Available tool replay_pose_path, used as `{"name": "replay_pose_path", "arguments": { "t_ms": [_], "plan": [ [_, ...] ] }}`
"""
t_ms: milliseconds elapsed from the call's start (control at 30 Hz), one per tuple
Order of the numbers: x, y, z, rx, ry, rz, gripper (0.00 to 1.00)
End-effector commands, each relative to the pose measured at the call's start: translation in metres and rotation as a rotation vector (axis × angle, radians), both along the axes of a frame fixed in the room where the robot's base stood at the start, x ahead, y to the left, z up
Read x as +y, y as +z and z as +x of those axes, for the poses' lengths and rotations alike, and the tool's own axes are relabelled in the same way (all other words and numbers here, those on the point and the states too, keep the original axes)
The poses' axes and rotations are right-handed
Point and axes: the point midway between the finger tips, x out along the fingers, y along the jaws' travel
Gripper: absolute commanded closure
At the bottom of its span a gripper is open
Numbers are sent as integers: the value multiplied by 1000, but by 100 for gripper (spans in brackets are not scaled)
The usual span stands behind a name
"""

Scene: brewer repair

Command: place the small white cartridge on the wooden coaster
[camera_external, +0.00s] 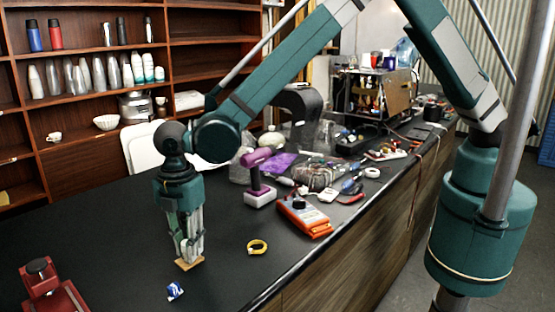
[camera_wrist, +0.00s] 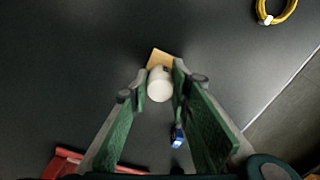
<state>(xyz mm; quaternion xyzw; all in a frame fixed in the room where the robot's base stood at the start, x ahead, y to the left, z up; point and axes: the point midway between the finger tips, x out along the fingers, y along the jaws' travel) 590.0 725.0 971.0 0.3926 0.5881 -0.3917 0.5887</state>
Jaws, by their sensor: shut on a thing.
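The small white cartridge (camera_wrist: 160,88) is between my gripper's fingers in the wrist view, its round end facing the camera. My gripper (camera_wrist: 159,88) is shut on it and points straight down. The wooden coaster (camera_wrist: 158,56) shows partly beyond the cartridge; the cartridge and fingers hide the rest. In the external view my gripper (camera_external: 188,248) is low over the table, directly above the coaster (camera_external: 189,265). I cannot tell whether the cartridge touches the coaster.
A small blue packet (camera_external: 175,291) lies close in front of the coaster. A yellow ring (camera_external: 257,247) lies to the right. A red device (camera_external: 50,288) stands at the left front. The black table around the coaster is mostly clear.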

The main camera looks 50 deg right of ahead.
Motion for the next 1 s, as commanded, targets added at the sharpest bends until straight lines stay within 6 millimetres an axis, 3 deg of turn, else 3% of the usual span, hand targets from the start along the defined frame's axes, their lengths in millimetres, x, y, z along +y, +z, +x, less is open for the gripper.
{"name": "replay_pose_path", "arguments": {
  "t_ms": [200,233,333,767,1000],
  "plan": [
    [0,-4,0,0,0,0,92],
    [0,-4,0,0,0,0,78],
    [0,-3,0,0,0,0,65],
    [0,-1,0,0,0,0,65],
    [0,11,0,0,0,0,65]
  ]
}}
